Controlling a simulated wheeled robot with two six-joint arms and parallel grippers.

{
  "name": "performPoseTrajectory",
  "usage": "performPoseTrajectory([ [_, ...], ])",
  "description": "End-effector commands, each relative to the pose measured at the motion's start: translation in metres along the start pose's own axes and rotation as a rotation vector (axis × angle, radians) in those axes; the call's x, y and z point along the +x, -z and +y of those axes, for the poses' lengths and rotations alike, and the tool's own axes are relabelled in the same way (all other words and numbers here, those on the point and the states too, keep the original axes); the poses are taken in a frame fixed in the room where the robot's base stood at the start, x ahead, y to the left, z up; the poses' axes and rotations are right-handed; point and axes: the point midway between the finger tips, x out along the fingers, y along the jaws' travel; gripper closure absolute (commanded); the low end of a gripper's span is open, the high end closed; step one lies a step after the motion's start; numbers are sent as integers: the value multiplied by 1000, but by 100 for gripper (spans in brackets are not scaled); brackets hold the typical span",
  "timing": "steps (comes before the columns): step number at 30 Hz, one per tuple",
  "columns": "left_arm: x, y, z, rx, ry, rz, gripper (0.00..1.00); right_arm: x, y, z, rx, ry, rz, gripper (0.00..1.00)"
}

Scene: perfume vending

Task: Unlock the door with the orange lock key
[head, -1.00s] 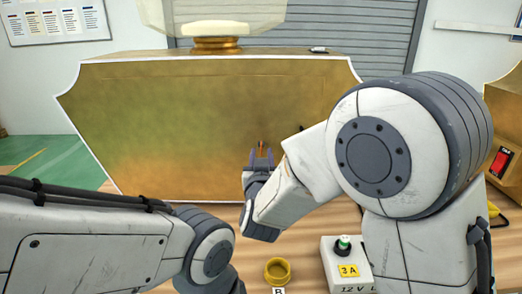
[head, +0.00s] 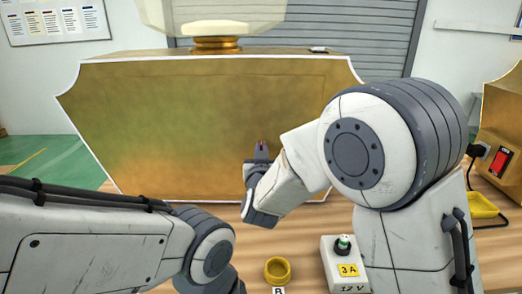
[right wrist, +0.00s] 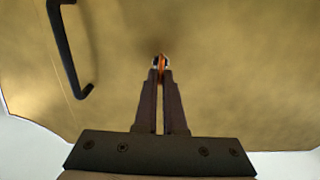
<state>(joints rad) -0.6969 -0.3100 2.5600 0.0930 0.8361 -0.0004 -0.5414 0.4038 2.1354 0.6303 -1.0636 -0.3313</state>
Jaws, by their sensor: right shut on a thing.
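The golden panel of the machine (head: 170,125) stands upright ahead of me; it also fills most of the right wrist view (right wrist: 230,70), where a black bar handle (right wrist: 70,50) shows at upper left. My right gripper (head: 262,150) is in front of the panel, right of its middle. In the right wrist view its fingers (right wrist: 161,80) are shut on a small orange thing, which looks like the orange key (right wrist: 162,62). Its tip is at or very near the panel; I cannot tell whether it sits in a lock. My left arm shows, but its gripper is out of view.
On the wooden table are a yellow ring-shaped cup (head: 277,270) by a "B" label and a white 12 V box (head: 344,265) with a green-topped part. A red switch (head: 499,162) and yellow tray (head: 484,206) are at right.

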Motion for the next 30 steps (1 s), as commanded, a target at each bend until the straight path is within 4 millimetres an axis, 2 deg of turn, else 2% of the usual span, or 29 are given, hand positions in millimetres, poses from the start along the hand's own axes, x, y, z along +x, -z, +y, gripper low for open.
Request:
performPoseTrajectory([
  [11,25,-1,-2,0,0,0,100,0,-3,2,185,-1,3,100],
  [30,96,-5,-7,0,0,0,100,0,-7,7,788,0,4,100],
])
